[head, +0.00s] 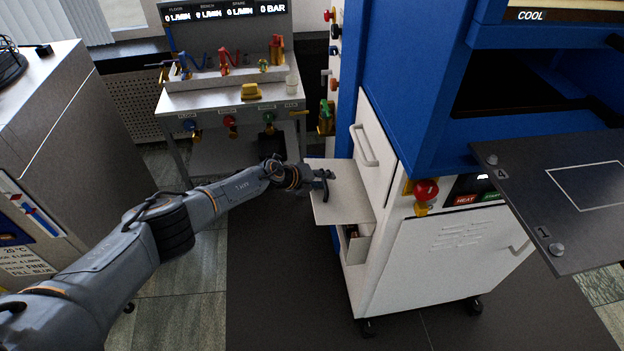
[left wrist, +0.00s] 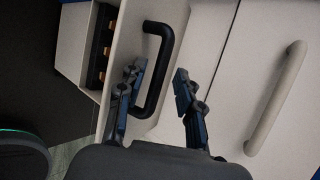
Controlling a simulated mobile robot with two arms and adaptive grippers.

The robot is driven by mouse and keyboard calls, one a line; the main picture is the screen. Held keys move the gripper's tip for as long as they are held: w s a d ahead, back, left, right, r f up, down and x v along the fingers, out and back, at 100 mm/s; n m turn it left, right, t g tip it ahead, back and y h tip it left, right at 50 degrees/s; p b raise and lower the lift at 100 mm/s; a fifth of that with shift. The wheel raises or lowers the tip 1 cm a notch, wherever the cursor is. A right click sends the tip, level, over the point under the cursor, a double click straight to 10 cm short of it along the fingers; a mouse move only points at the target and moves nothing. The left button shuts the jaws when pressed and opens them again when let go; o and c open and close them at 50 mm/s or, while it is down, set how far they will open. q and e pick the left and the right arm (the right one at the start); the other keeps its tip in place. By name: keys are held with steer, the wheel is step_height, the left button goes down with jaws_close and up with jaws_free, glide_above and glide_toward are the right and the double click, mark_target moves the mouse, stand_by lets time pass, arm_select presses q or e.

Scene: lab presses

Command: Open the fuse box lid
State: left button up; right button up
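The fuse box lid (head: 342,197) is a pale flat panel on the left side of the white press cabinet. It stands out from the box, and the open box interior (head: 352,232) shows below it. In the left wrist view the lid (left wrist: 133,38) carries a black bar handle (left wrist: 167,50), and dark parts with orange bits show inside the box (left wrist: 103,45). My left gripper (head: 322,181) is at the lid; in the left wrist view its fingers (left wrist: 158,76) are apart, one on each side of the handle bar. I cannot tell whether they touch it. My right gripper is out of view.
A pale cabinet handle (head: 364,146) sits just right of the lid and also shows in the left wrist view (left wrist: 276,98). The blue press (head: 415,80) rises above. A bench with valves (head: 235,95) stands behind. Dark floor (head: 285,280) is clear in front.

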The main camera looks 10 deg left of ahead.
arm_select(q)
steer(key=shift+s+a+r, duration=0.2)
steer(key=shift+a+r, duration=0.2)
steer(key=shift+r, duration=0.1)
steer(key=v, duration=1)
steer(key=shift+s, duration=0.35)
steer(key=shift+d, duration=0.15)
